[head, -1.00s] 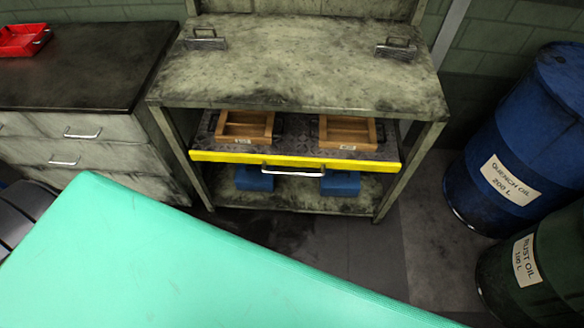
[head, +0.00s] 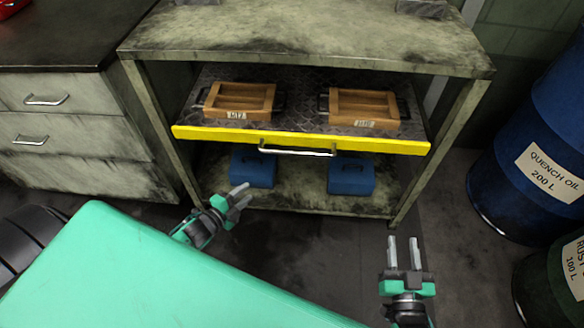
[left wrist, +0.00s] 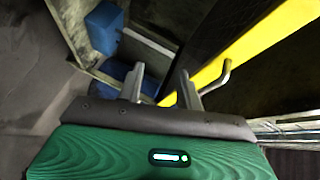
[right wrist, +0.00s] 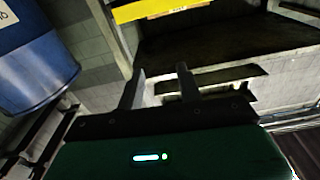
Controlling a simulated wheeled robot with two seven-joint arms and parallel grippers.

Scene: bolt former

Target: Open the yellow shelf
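The yellow-fronted shelf (head: 300,140) is a dark patterned pull-out shelf in the middle of a worn grey-green bench. A metal bar handle (head: 297,151) is fixed to its yellow front. In the left wrist view the yellow front (left wrist: 240,50) and the handle (left wrist: 215,79) are ahead of the fingers. My left gripper (head: 241,196) is open and empty, below and left of the handle, apart from it. My right gripper (head: 405,254) is open and empty, below and right of the shelf. The yellow front also shows at the top of the right wrist view (right wrist: 150,10).
Two wooden boxes (head: 239,101) (head: 363,108) stand on the shelf. Two blue boxes (head: 252,170) (head: 351,176) sit on the lower level. A drawer cabinet (head: 65,115) is at left; a blue drum (head: 535,150) and a green drum (head: 560,275) are at right. The floor before the bench is clear.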

